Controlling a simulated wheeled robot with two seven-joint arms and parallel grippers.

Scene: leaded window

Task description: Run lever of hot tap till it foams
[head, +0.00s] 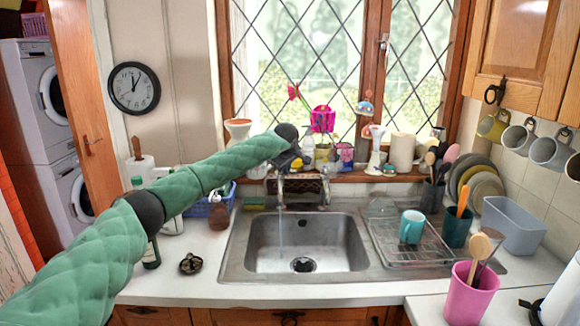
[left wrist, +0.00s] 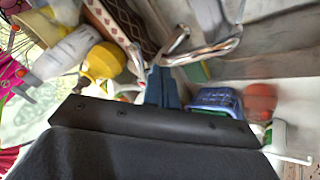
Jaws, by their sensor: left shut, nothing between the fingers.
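Two chrome taps stand at the back of the steel sink: a left tap (head: 280,190) and a right tap (head: 325,188). No marking that tells hot from cold is readable. A thin stream of water (head: 281,228) appears to fall from the left tap into the sink (head: 262,252); no foam shows. My left gripper (head: 297,163) is shut and empty above and beside the left tap, partly hiding its top. In the left wrist view its blue fingers (left wrist: 164,88) are close to chrome tap parts (left wrist: 205,50); contact cannot be told. My right gripper is not in view.
A drying rack (head: 410,245) with a turquoise mug (head: 412,226) stands right of the sink. Bottles and a blue basket (head: 197,208) stand left, under my arm. Ornaments crowd the windowsill behind the taps. The air over the sink is clear.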

